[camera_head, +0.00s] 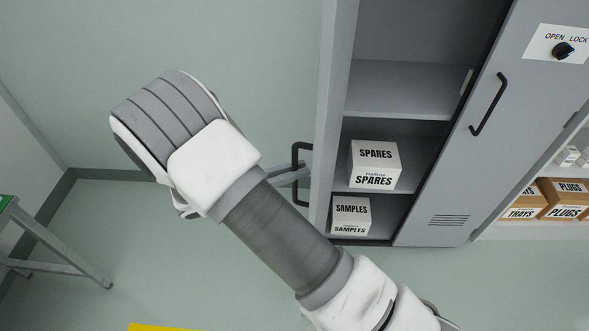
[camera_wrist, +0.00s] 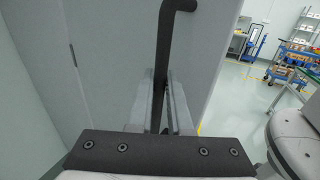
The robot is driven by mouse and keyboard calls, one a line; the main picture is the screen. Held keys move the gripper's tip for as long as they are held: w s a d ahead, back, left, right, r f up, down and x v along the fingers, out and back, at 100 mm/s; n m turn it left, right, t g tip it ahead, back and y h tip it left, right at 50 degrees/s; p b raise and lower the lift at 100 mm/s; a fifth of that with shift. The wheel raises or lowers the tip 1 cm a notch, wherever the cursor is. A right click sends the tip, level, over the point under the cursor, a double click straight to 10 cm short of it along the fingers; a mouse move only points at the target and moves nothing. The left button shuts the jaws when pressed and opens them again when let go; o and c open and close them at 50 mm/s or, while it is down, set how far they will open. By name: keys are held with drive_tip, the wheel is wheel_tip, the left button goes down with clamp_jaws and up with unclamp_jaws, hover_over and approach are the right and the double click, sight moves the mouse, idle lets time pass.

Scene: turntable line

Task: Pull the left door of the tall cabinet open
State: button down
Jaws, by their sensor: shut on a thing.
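The left door (camera_head: 332,110) of the tall grey cabinet stands swung open, seen nearly edge-on in the head view. Its black handle (camera_head: 297,148) faces left, away from the cabinet's inside. My gripper (camera_head: 297,174) is shut on this handle. In the wrist view the handle (camera_wrist: 165,45) runs down between the two fingers (camera_wrist: 160,95), with the grey door panel (camera_wrist: 110,45) behind it. The right door (camera_head: 460,160) is closed, with its own black handle (camera_head: 488,104) and an OPEN/LOCK knob (camera_head: 563,50).
White boxes marked SPARES (camera_head: 374,165) and SAMPLES (camera_head: 350,216) stand on the open side's shelves. Shelving with PLUGS cartons (camera_head: 566,200) is at the right. A table with metal legs (camera_head: 60,245) stands at the left. Green floor (camera_head: 150,240) between it and the cabinet is clear.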

drive_tip(key=c, duration=0.8)
unclamp_jaws()
drive_tip(key=shift+w, duration=0.1)
drive_tip(key=shift+c, duration=0.2)
drive_tip(key=shift+a, duration=0.1)
drive_tip(key=b+v, duration=0.2)
drive_tip(key=v, duration=1.5)
drive_tip(key=shift+a, duration=0.15)
